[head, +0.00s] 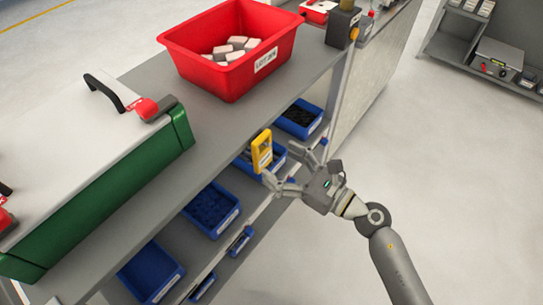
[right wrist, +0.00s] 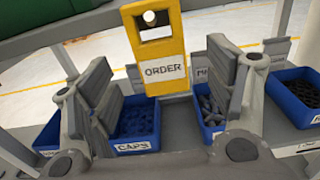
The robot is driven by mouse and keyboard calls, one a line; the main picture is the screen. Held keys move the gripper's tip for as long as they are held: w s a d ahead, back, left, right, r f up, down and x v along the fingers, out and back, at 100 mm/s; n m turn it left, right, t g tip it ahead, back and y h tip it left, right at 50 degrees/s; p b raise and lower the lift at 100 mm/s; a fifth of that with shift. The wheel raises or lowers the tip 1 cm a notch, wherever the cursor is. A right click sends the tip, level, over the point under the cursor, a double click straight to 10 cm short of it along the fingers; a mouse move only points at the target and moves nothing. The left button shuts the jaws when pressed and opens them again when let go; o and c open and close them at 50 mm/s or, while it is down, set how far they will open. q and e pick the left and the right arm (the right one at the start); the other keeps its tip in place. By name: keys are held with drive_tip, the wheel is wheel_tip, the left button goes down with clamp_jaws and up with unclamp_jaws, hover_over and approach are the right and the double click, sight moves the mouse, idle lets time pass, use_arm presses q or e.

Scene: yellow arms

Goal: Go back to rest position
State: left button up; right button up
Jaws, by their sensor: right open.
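My right gripper (head: 288,166) is open beside the lower shelf of the workbench, its arm coming in from the lower right. A yellow holder with a cut-out near its top stands just beyond the fingertips in the head view (head: 262,151). In the right wrist view the holder, marked ORDER (right wrist: 160,55), shows between the two spread fingers, with a gap on each side. Its lower end is near the blue bins. My left gripper is not in view.
A red bin (head: 225,75) with several small boxes and a green-sided case (head: 110,190) stand on the grey worktop (head: 215,125). Blue bins (head: 212,208) line the shelf below; one is labelled CAPS (right wrist: 135,120). The floor (head: 460,180) to the right is clear.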

drive_tip(key=v, duration=0.8)
drive_tip(key=w+d+f+m+t+h, duration=0.1)
drive_tip(key=d+f+m+h, duration=0.25)
drive_tip(key=f+m, duration=0.4)
drive_tip(key=w+d+f+m+t+h+p, duration=0.1)
drive_tip(key=d+f+m+h, duration=0.25)
drive_tip(key=f+m, duration=0.4)
drive_tip(key=w+d+f+m+t+h, duration=0.1)
drive_tip(key=d+f+m+h, duration=0.1)
drive_tip(key=d+f+m, duration=0.4)
drive_tip(key=s+f+m+g+h, duration=0.1)
drive_tip(key=s+f+m, duration=0.25)
drive_tip(key=f, duration=0.25)
drive_tip(key=s+f+m+g+h, duration=0.2)
drive_tip(key=f+m, duration=0.2)
drive_tip(key=f, duration=0.3)
drive_tip(key=s+d+f+m+g+h, duration=0.2)
drive_tip(key=s+d+f+m+g, duration=0.15)
drive_tip(key=s+f+m, duration=0.75)
drive_tip(key=s+f+m+g, duration=0.2)
drive_tip(key=s+f+g, duration=0.1)
drive_tip(key=s, duration=0.7)
drive_tip(key=s+a+f+m+g+p, duration=0.1)
drive_tip(key=s+f+m+g, duration=0.2)
drive_tip(key=s, duration=0.7)
drive_tip(key=shift+f+h, duration=0.3)
drive_tip(key=shift+f, duration=0.55)
drive_tip(key=shift+a, duration=0.1)
